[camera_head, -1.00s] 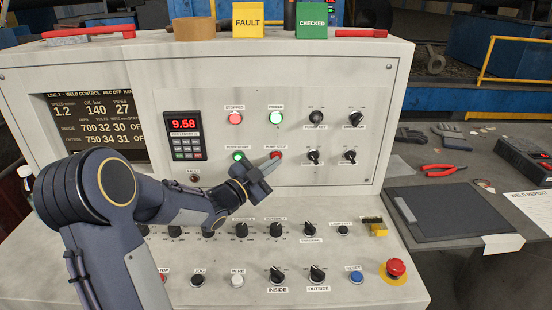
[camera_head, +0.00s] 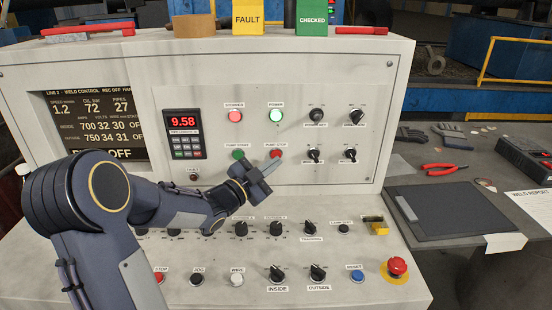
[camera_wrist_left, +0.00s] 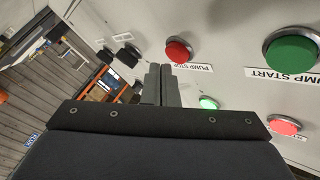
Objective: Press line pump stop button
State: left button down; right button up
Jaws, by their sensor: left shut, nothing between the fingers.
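The red pump stop button (camera_head: 276,153) is on the upright panel, right of the green pump start button (camera_head: 238,155). My left gripper (camera_head: 273,164) is shut and empty, its fingertips at the pump stop button's lower edge in the head view. The pump start button looks dark green in the wrist view (camera_wrist_left: 290,52). My right gripper is not in view.
Above are a red stopped lamp (camera_head: 235,117) and a lit green power lamp (camera_head: 276,117). Knobs (camera_head: 313,156) stand to the right. The sloped desk below holds more knobs and a red emergency button (camera_head: 397,266). The screen (camera_head: 95,125) shows oil at 72 bar.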

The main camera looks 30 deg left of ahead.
pick_arm(q)
jog(key=shift+s, duration=0.1)
jog(key=s+d, duration=0.1)
jog(key=s+d+b, duration=0.1)
jog(key=s, duration=0.2)
jog(key=shift+s+d+b, duration=0.1)
jog(key=shift+d+b, duration=0.3)
dwell(0.9)
jog(key=s+d+f+n+g+p, duration=0.1)
jog(key=s+d+n+g+p, duration=0.1)
jog(key=s, duration=0.7)
jog(key=s+d+n+g+p, duration=0.3)
jog(key=s+d+n+g, duration=0.2)
jog(key=s+n+g, duration=0.1)
jog(key=s+d+f+n+g+y+p, duration=0.1)
jog(key=s+d+n+g+p, duration=0.2)
jog(key=s, duration=0.8)
jog(key=shift+s+d+f+n+g, duration=0.4)
jog(key=shift+d+g, duration=0.3)
jog(key=shift+g, duration=0.5)
